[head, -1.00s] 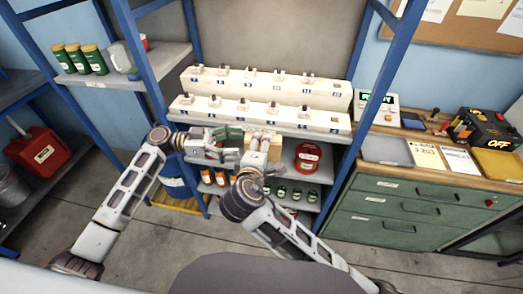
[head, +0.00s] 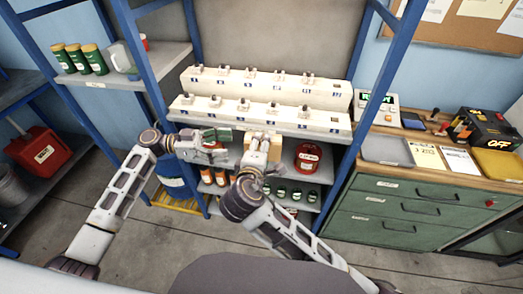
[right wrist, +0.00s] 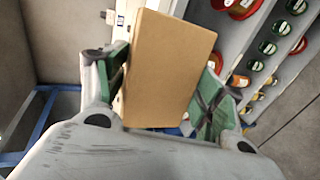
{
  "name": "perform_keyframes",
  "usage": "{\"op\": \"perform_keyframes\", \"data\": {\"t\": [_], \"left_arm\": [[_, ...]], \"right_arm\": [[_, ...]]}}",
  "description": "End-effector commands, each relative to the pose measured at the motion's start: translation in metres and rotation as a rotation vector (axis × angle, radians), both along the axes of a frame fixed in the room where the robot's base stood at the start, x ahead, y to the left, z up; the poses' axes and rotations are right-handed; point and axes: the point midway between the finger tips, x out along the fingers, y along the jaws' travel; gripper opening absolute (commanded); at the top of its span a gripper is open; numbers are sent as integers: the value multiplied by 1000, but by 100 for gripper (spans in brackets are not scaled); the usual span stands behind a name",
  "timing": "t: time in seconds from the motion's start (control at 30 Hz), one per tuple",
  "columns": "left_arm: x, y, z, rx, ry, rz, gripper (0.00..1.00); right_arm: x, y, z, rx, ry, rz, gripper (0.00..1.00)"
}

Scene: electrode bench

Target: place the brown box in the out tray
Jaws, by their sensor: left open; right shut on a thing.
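The brown box (right wrist: 172,65) is held between the green finger pads of my right gripper (right wrist: 163,95) in the right wrist view. In the head view it shows as a small tan patch (head: 275,149), mostly hidden behind the right gripper (head: 259,150), in front of the shelf rack. My left gripper (head: 226,145) is open and empty, just left of the box and apart from it. On the bench at right lie a flat grey tray (head: 386,150) and a yellow tray (head: 498,163); I cannot read which is the out tray.
A rack with two stepped white rows (head: 262,118) stands right behind the grippers. Green and orange jars and a red container (head: 308,157) fill the shelves below. A blue post (head: 372,100) stands between the rack and the green drawer bench (head: 410,205).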

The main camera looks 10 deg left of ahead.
Motion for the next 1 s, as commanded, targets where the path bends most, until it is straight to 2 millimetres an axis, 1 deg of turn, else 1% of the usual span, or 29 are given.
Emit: {"op": "perform_keyframes", "data": {"t": [0.17,0.27,0.4,0.53,0.77,1.0], "left_arm": [[12,4,-36,42,84,67,71],[20,7,-64,75,148,119,71],[29,14,-109,127,245,198,71],[33,20,-151,176,333,271,71],[32,34,-225,264,477,393,71],[19,50,-301,357,613,516,71]], "right_arm": [[0,0,1,1,-2,0,10],[0,0,1,1,-2,0,10],[0,0,1,1,-2,0,10],[0,0,1,1,-2,0,10],[0,0,1,1,-2,0,10],[0,0,1,1,-2,0,10]]}}
